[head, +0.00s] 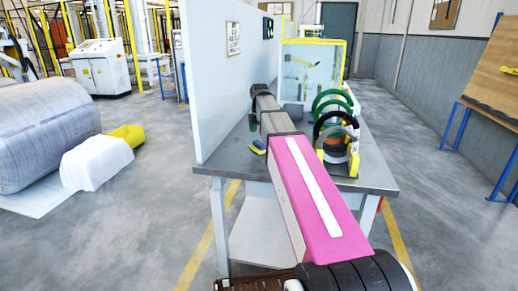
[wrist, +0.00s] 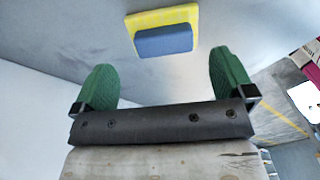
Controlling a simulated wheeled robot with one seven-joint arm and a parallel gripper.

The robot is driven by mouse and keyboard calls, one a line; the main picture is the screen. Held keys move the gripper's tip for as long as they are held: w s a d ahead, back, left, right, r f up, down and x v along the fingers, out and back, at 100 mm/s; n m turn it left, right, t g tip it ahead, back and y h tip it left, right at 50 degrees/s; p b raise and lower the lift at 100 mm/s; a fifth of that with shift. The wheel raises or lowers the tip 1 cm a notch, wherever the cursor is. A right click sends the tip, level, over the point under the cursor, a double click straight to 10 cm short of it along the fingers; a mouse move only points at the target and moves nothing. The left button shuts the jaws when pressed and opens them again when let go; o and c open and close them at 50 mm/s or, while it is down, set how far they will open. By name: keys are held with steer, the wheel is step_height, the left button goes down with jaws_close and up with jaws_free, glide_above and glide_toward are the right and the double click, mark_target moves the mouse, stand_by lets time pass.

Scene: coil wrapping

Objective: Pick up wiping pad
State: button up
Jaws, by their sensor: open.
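The wiping pad (head: 258,147) is a small block with a yellow layer and a blue layer. It lies on the grey workbench (head: 225,160), near the white partition. In the wrist view the pad (wrist: 165,38) is at the top, ahead of the fingertips and roughly centred between them. My gripper (wrist: 166,80) is open and empty, with its two green fingers wide apart. The pad is apart from both fingers.
A tall white partition (head: 222,65) stands along the bench's left side. Black and green rings (head: 333,125) stand on a yellow holder right of my arm. A clear yellow-framed enclosure (head: 312,70) is at the back. A large wrapped roll (head: 45,125) lies on the left.

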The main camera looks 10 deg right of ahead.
mark_target(259, 143)
steer(key=shift+s+a+f, duration=0.1)
steer(key=shift+s+f, duration=0.05)
steer(key=shift+f, duration=1.3)
steer(key=shift+s+a+f, duration=0.1)
steer(key=shift+s+f, duration=0.05)
steer(key=shift+f, duration=1.25)
steer(key=c, duration=1)
steer(key=shift+r, duration=0.1)
steer(key=shift+r, duration=0.45)
step_height(259, 143, up, 3)
steer(key=shift+a+r, duration=0.1)
steer(key=shift+r, duration=0.1)
steer(key=shift+s+a+r, duration=1.1)
steer(key=shift+s+a, duration=0.2)
steer(key=shift+a, duration=0.1)
steer(key=shift+s+a+r, duration=1.1)
steer(key=shift+s+a, duration=0.25)
steer(key=shift+a, duration=0.05)
steer(key=shift+s+a+r, duration=1.1)
steer(key=shift+s+a, duration=0.2)
steer(key=shift+a, duration=0.1)
